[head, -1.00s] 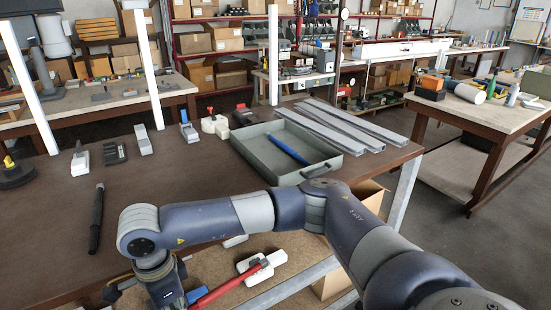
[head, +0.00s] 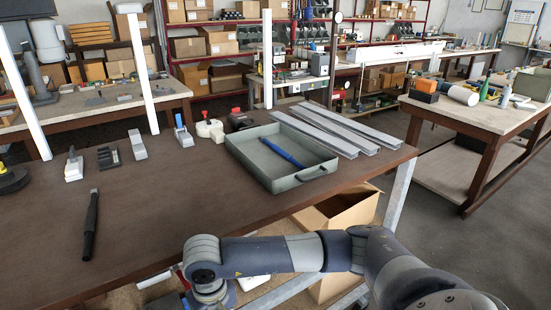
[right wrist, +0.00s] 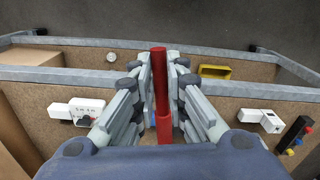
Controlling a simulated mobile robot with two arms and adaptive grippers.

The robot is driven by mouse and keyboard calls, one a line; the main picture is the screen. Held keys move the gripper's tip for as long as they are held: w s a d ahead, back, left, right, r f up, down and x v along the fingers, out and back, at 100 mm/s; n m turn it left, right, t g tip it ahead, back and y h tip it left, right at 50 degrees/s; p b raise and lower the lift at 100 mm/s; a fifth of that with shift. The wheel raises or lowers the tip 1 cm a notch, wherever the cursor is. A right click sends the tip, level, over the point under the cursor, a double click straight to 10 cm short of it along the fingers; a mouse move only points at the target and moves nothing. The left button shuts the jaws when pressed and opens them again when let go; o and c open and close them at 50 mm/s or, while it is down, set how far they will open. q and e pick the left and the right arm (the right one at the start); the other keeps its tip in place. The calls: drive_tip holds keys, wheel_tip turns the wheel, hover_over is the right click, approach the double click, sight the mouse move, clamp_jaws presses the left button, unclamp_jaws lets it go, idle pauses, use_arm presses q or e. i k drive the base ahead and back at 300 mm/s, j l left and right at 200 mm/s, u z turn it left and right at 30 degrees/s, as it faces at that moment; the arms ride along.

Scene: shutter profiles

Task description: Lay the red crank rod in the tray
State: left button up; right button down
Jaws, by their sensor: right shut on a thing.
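The red crank rod (right wrist: 160,85) stands lengthwise between the fingers of my right gripper (right wrist: 159,75) in the right wrist view. The fingers are shut on it, and its far end sticks out beyond them. In the head view my right arm reaches in from the lower right, and its gripper and the rod are out of sight at the bottom edge. The grey-green tray (head: 287,186) sits on the brown table near its right edge. A blue rod (head: 282,153) lies in the tray. My left gripper is not in view.
Grey profiles (head: 338,131) lie right of the tray. A black rod (head: 90,226) lies on the table's left part. An open cardboard box (head: 345,208) stands below the table's right edge. In the wrist view, a metal frame rail (right wrist: 50,73) runs across a lower board.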

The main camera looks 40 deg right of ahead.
sight(264, 161)
drive_tip(key=l+u, duration=0.3)
drive_tip(key=u, duration=0.15)
drive_tip(key=k+l+u, duration=0.15)
drive_tip(key=u, duration=0.25)
drive_tip(key=k+l+u, duration=0.3)
drive_tip(key=k+l, duration=0.25)
drive_tip(key=l, duration=0.25)
drive_tip(key=k+l+u, duration=0.3)
drive_tip(key=k+l, duration=1.55)
drive_tip(key=i+l+u, duration=0.05)
drive_tip(key=l, duration=0.05)
